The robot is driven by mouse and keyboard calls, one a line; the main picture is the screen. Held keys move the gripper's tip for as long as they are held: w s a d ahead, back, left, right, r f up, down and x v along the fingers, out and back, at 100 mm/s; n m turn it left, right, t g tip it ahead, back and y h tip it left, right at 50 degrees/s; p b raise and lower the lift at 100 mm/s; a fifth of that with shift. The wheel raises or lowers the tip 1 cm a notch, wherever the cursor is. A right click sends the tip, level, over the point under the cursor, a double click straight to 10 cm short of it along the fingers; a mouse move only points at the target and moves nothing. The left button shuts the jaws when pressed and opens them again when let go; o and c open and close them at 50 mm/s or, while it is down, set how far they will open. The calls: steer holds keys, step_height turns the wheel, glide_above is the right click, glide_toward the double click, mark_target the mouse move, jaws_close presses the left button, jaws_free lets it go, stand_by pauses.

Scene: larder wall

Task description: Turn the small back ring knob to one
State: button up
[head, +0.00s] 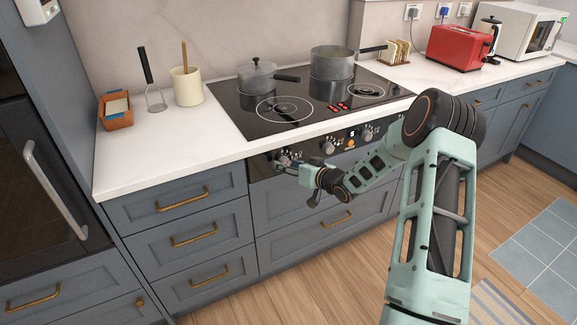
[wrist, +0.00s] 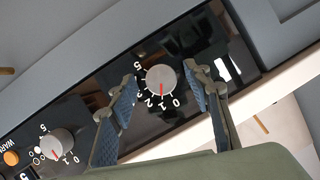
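In the wrist view a round silver knob (wrist: 160,80) with a red pointer sits on the black control panel (wrist: 108,78). White figures ring its lower left side. The pointer is at or very near the 1. My gripper (wrist: 163,88) is open, with one finger on each side of this knob and a visible gap to both. In the head view my gripper (head: 285,163) is at the leftmost end of the panel and partly covers the knob there. I cannot read a label saying which ring this knob serves.
The hob (head: 310,103) above carries a lidded pot (head: 257,78) and a saucepan (head: 332,64). The worktop edge overhangs the panel; drawers (head: 180,199) lie below.

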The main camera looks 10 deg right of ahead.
steer(key=v, duration=1.2)
steer(key=shift+r, duration=0.1)
